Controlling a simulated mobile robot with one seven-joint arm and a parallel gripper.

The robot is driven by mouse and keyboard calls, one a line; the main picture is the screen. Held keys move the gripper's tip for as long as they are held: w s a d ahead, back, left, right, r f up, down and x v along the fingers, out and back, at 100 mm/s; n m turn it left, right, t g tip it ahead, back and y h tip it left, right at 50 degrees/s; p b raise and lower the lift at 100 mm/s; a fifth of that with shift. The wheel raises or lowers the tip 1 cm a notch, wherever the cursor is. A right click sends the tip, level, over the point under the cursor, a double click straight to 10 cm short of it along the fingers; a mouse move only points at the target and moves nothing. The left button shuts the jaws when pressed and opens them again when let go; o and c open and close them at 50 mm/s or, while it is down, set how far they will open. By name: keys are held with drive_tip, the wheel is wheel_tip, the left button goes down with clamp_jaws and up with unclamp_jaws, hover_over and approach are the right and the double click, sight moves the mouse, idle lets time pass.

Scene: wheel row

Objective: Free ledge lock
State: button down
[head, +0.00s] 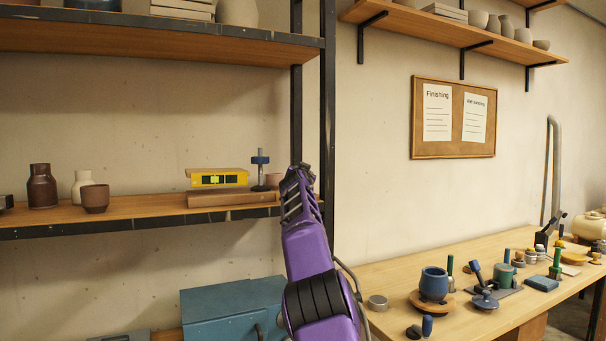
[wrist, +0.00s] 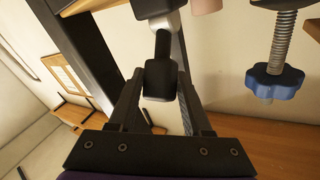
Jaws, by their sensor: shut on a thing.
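My gripper (head: 300,178) is at the right end of the middle shelf, by the dark upright post. In the wrist view my gripper (wrist: 160,88) is shut on a black handle (wrist: 160,76) that joins a pale metal part by a thin dark neck. This handle looks like the ledge lock's; in the head view it is hidden by my arm. A blue star knob on a threaded rod (wrist: 274,80) stands apart to the right in the wrist view. The blue knob (head: 260,160) also shows left of my gripper in the head view.
The middle shelf (head: 140,206) holds a yellow level (head: 218,179) on a wooden block (head: 225,198) and several pots. The post (head: 328,120) stands close behind my gripper. A workbench (head: 390,275) with tools is at the right; a blue box (head: 230,308) is below.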

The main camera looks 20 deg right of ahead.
drive_tip(key=shift+c, duration=1.7)
unclamp_jaws()
drive_tip(key=shift+a, duration=0.1)
drive_tip(key=shift+s+a+f, duration=0.1)
drive_tip(key=shift+s+a, duration=0.25)
drive_tip(key=shift+a, duration=0.2)
drive_tip(key=r+b+v, duration=0.1)
drive_tip(key=v, duration=1.5)
drive_tip(key=shift+s+d+f, duration=0.25)
drive_tip(key=shift+d+f, duration=0.1)
